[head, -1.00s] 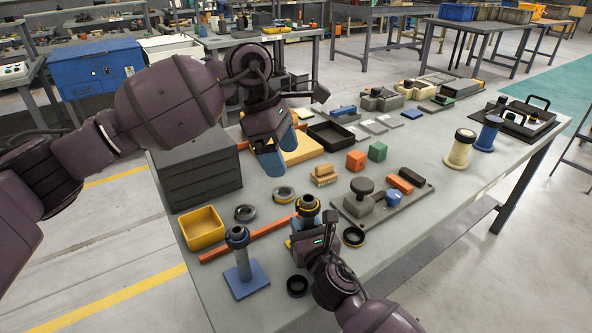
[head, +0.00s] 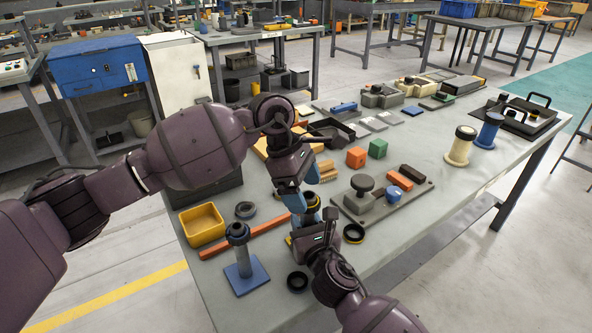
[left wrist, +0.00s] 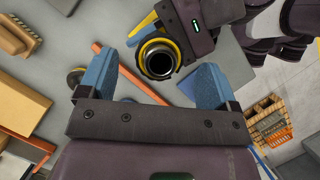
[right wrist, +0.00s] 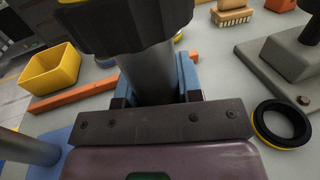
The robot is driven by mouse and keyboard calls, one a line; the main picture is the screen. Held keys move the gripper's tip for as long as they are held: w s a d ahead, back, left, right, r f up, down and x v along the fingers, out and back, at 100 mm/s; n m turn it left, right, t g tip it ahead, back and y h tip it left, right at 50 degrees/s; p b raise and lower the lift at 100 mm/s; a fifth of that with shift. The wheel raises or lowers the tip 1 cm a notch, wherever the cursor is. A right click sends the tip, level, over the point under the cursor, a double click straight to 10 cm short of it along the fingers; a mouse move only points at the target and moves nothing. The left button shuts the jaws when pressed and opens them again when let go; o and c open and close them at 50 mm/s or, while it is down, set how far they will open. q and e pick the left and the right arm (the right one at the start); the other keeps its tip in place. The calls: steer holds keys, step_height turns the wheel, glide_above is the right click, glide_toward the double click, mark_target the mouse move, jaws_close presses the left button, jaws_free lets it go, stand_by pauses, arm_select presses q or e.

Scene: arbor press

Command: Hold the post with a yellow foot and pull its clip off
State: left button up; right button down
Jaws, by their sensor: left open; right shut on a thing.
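The grey post (right wrist: 150,82) stands upright with my right gripper (right wrist: 155,88) shut around its shaft below the clip. A bit of its yellow foot (head: 288,240) shows in the head view. The clip, a dark ribbed collar (right wrist: 130,25) with a yellow band (left wrist: 174,46), sits around the post's top. My left gripper (left wrist: 155,66) is open above it, one blue finger on each side of the post top, and does not grip it. In the head view the left gripper (head: 303,203) partly hides the post top and clip.
A similar post with a blue foot (head: 245,275) stands to the left. Loose rings (head: 297,281) and a black-and-yellow ring (head: 354,233) lie nearby. A yellow bin (head: 204,224), an orange bar (head: 250,240) and a grey fixture plate (head: 405,199) surround the spot.

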arm_select(q)
steer(key=shift+x, duration=0.9)
steer(key=c, duration=1.1)
steer(key=shift+r, duration=0.1)
steer(key=shift+r, duration=0.25)
steer(key=shift+r, duration=0.7)
steer(key=shift+r, duration=0.2)
steer(key=shift+r, duration=1.95)
arm_select(e)
steer(key=c, duration=0.7)
jaws_free()
